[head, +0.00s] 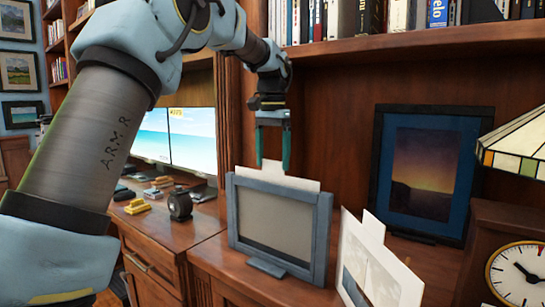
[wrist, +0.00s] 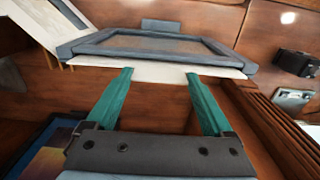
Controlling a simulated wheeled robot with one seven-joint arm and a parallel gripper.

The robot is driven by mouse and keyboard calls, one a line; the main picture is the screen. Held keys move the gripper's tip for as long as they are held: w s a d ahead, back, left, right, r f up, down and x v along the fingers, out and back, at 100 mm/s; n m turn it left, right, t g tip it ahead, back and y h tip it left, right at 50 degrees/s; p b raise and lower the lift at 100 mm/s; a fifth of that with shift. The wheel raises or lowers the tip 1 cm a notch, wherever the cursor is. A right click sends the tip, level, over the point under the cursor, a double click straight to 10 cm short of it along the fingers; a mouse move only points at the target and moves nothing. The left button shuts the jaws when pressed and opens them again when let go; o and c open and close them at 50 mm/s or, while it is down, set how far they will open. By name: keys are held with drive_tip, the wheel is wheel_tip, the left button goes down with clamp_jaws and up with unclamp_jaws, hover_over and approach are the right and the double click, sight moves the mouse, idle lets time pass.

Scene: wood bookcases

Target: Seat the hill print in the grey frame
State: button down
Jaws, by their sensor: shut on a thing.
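The grey frame (head: 231,215) stands upright on the desk top, with a plain grey panel showing inside its border. A white card (head: 300,184), which I take to be the hill print, sticks up above the frame's top edge; its picture is hidden. My gripper (head: 273,165) points down from above and is shut on the card's upper part. In the wrist view, the teal fingertips (wrist: 160,72) meet the pale card edge (wrist: 150,72) beside the grey frame (wrist: 215,47). How deep the card sits in the frame cannot be told.
Another white-bordered print (head: 408,290) with a tab leans close at the front right. A dark blue frame (head: 377,165) with a sunset picture stands behind. A clock (head: 518,275) and lamp shade (head: 520,145) are at the right. A bookshelf (head: 400,42) overhangs above.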

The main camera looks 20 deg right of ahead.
drive_tip(key=shift+f+b, duration=0.7)
drive_tip(key=shift+f, duration=0.75)
unclamp_jaws()
drive_tip(key=shift+r, duration=0.2)
wheel_tip(320, 180, up, 10)
drive_tip(key=p, duration=0.1)
drive_tip(key=shift+r, duration=0.25)
